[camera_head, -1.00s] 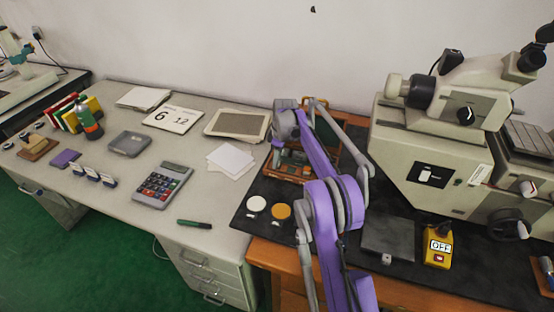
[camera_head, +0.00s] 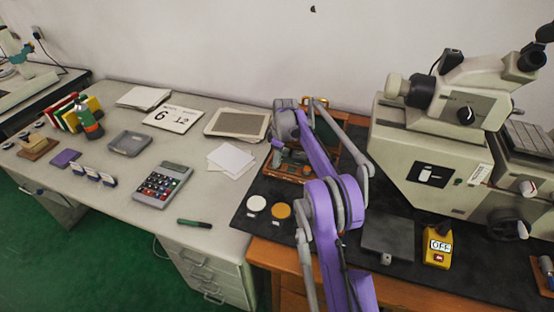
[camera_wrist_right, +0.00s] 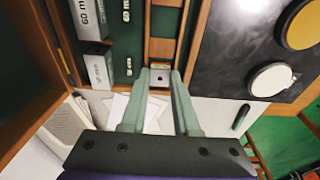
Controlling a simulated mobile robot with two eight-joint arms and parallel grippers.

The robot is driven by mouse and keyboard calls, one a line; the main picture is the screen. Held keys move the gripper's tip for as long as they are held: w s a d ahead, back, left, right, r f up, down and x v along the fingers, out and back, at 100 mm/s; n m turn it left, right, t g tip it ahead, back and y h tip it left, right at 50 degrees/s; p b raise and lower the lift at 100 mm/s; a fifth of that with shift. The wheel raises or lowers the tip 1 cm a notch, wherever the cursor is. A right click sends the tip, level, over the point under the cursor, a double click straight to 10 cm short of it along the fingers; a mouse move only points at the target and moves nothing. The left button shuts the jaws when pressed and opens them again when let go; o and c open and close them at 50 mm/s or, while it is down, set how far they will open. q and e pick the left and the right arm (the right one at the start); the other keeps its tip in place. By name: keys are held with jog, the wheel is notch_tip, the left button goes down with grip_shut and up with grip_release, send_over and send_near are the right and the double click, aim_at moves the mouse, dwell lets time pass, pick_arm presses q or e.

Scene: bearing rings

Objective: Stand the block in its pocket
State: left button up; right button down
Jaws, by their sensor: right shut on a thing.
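A small metal-grey block (camera_wrist_right: 160,78) sits between the fingertips of my right gripper (camera_wrist_right: 160,86) in the right wrist view. The fingers are shut on its two sides. The gripper is over a wooden case (camera_head: 288,173) with a dark green lining. A narrow wood-walled slot (camera_wrist_right: 162,48) of the case lies beside the block. Whether the block's lower end is inside a pocket cannot be told. In the head view my right arm hides the block and much of the case. My left gripper is not in view.
Larger grey blocks with millimetre marks (camera_wrist_right: 98,70) lie in the case. A white disc (camera_head: 256,204) and an amber disc (camera_head: 280,211) lie on the black mat (camera_head: 240,222). White sheets (camera_head: 231,160) lie left of the case. A large beige instrument (camera_head: 425,160) stands right.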

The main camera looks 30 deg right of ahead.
jog(key=shift+f, duration=0.1)
jog(key=c, duration=0.6)
grip_release()
jog(key=shift+a+r+p, duration=0.1)
jog(key=shift+r+p, duration=0.55)
jog(key=shift+r, duration=1.05)
jog(key=shift+r+p, duration=0.95)
jog(key=shift+r, duration=1.7)
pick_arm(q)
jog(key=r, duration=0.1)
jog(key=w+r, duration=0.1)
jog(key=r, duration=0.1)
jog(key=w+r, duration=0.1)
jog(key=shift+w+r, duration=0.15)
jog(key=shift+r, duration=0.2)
